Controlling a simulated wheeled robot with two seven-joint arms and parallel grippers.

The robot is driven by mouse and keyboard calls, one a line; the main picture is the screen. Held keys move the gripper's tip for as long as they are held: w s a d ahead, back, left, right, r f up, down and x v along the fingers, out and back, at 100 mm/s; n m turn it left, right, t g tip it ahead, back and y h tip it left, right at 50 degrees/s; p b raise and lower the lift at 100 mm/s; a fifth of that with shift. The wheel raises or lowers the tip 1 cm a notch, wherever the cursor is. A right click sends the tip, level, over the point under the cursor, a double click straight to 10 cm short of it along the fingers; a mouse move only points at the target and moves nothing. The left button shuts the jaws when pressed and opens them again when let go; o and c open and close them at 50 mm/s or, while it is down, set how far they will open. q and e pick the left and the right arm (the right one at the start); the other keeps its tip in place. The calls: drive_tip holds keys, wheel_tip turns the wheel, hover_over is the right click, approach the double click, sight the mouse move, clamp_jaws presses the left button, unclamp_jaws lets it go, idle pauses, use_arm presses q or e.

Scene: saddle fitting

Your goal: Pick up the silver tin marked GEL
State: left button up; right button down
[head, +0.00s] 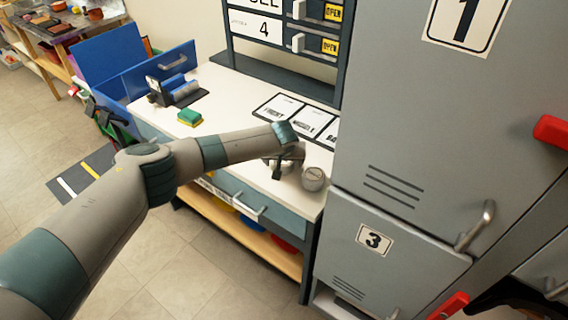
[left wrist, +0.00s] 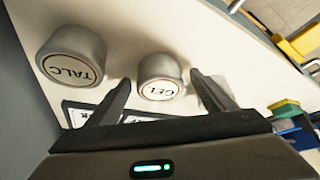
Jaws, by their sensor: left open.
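The silver tin marked GEL (left wrist: 160,80) stands upright on the white worktop. In the left wrist view its lid label shows upside down, between the two fingers of my left gripper (left wrist: 160,86). The fingers are open, one on each side of it, and I see no clear contact. In the head view my left gripper (head: 286,165) is over the worktop, and it largely hides the GEL tin. A second silver tin, marked TALC (left wrist: 73,56), stands beside the GEL tin; in the head view it (head: 314,178) is right of the gripper. My right gripper is not in view.
The grey locker (head: 395,130) rises close to the right of the tins. Cards (head: 280,107) lie at the back of the worktop (head: 232,100). A green and yellow sponge (head: 190,117) and a blue drawer box (head: 160,75) are to the left.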

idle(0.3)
use_arm(q)
drive_tip(key=c, duration=1.2)
drive_tip(key=shift+c, duration=0.2)
drive_tip(key=shift+r, duration=0.15)
wheel_tip(320, 180, up, 9)
drive_tip(key=shift+f+b, duration=0.15)
drive_tip(key=shift+b, duration=1.1)
drive_tip(key=shift+r, duration=0.6)
